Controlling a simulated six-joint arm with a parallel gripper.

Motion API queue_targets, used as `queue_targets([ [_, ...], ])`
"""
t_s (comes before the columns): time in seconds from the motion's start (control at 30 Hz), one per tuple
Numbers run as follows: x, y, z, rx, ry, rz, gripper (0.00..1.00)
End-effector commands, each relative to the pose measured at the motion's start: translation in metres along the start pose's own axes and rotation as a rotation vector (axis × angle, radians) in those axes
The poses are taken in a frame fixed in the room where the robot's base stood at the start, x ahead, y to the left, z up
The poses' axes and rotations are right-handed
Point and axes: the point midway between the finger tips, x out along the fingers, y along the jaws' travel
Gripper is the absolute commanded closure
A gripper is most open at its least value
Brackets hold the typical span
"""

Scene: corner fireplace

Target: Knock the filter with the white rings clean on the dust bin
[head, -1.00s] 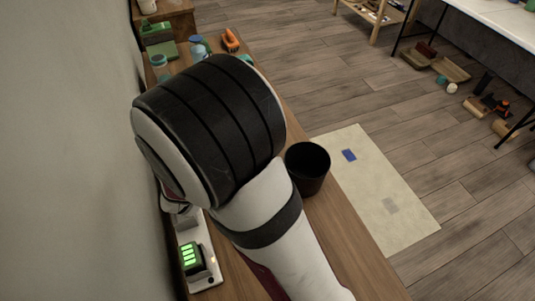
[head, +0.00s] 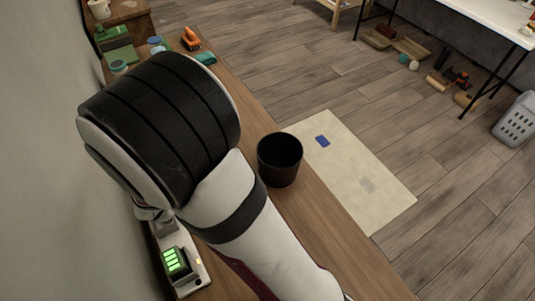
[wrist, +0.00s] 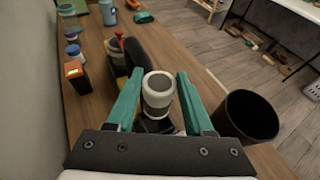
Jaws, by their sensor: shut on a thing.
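The filter with white rings (wrist: 158,96) is a pale, short cylinder with an open top and a grey-green band. In the wrist view it sits between the two teal fingers of my gripper (wrist: 158,84), which is shut on it. The dust bin (wrist: 246,115) is a black, round, open-topped bin to the right of my gripper. In the head view the bin (head: 280,160) stands upright on the wooden bench, right of my arm. My arm hides the gripper and filter in the head view.
A charger with green lights (head: 178,262) lies near the wall. In the wrist view an orange-and-black box (wrist: 76,76), several jars and a dark device (wrist: 135,55) lie beyond and left of the filter. A pale mat (head: 350,170) lies on the floor.

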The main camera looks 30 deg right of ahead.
Motion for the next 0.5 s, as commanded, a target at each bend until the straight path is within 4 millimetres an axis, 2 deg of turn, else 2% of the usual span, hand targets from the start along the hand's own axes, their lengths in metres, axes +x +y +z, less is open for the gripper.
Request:
queue_targets([
  [0.17, 0.001, -0.006, 0.003, 0.011, -0.004, -0.022, 1.00],
  [0.27, 0.003, -0.029, 0.012, 0.046, -0.016, -0.098, 1.00],
  [0.37, 0.002, -0.067, 0.025, 0.104, -0.030, -0.229, 1.00],
  [0.5, -0.009, -0.129, 0.036, 0.195, -0.034, -0.452, 1.00],
])
